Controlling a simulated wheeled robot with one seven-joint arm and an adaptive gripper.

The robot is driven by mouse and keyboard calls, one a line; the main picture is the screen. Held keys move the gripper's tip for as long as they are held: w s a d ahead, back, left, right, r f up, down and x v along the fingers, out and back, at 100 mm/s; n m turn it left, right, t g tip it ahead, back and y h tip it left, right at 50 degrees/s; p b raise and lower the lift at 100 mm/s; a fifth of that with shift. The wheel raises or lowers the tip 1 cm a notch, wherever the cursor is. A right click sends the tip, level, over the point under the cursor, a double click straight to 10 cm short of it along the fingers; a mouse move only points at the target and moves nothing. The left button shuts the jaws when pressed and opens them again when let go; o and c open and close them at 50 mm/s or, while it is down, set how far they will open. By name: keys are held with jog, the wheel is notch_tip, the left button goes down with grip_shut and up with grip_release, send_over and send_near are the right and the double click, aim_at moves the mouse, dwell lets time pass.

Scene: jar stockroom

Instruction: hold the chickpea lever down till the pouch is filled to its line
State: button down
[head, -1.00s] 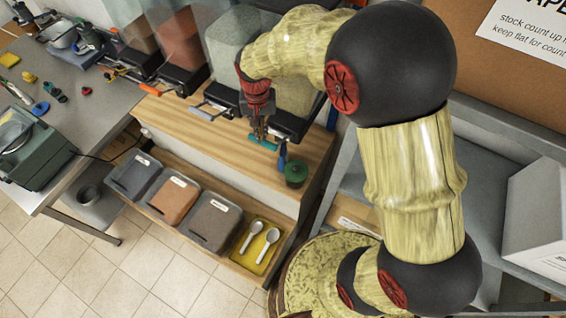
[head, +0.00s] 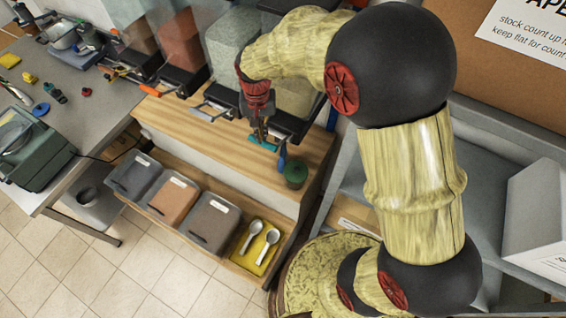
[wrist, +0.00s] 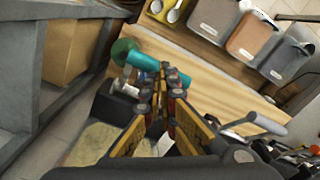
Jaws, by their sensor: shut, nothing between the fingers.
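A teal lever (head: 264,144) sticks out at the foot of the rightmost bin (head: 292,92), which holds something pale that may be chickpeas. It shows as a thick teal bar in the wrist view (wrist: 144,61). My gripper (head: 260,134) is pointed down at this lever, with its fingers closed and empty.
A green round object (head: 295,174) stands near the shelf's right end. A white-grey lever (head: 210,111) and an orange lever (head: 149,90) belong to bins further left. Lidded tubs and a yellow tray (head: 244,266) with two scoops sit below. The wooden counter front (head: 205,140) is clear.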

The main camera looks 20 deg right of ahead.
jog(key=shift+f, duration=0.2)
dwell(0.4)
jog(key=shift+f+b, duration=2.3)
jog(key=shift+f, duration=1.25)
jog(key=shift+r, duration=0.1)
dwell(2.2)
jog(key=shift+r+p, duration=0.85)
jog(key=shift+r, duration=0.45)
